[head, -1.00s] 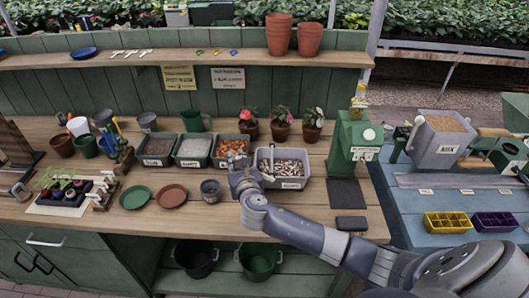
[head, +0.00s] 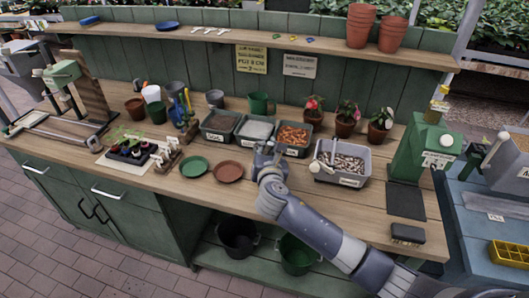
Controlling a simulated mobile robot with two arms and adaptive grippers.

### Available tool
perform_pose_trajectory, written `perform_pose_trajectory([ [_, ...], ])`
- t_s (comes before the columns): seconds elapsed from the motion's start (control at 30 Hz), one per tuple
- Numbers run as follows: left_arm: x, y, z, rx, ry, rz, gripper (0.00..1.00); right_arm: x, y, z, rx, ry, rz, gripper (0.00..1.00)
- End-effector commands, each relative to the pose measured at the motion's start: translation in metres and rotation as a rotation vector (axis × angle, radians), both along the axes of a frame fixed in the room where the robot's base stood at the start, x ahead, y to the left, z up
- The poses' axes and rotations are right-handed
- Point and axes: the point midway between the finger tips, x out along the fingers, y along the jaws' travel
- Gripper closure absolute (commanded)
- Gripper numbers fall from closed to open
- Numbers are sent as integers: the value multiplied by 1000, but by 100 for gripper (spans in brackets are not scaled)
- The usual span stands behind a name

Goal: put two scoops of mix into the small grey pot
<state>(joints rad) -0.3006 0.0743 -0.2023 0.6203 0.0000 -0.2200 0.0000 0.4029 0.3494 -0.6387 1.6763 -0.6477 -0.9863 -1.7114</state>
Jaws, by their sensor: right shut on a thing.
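My right gripper (head: 267,154) is over the bench between the terracotta saucer and the mix bin. It is shut on what seems to be the small grey pot; the hand hides nearly all of it. The bin of speckled mix (head: 351,181) stands to the right of the gripper, apart from it. A pale scoop (head: 333,151) stands in the mix with its handle up. My left gripper is not in view.
Three bins (head: 219,138) of other materials stand behind the gripper, with potted flowers (head: 345,126) to their right. A green saucer (head: 194,165) and terracotta saucer (head: 229,172) lie to the left. A green dispenser (head: 420,150) stands at the right.

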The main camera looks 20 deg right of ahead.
Motion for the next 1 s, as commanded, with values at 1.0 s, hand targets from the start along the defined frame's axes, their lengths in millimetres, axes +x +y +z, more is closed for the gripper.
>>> perform_pose_trajectory([
  [1.0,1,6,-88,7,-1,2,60,-13,-30,-41,799,-200,-166,100],
])
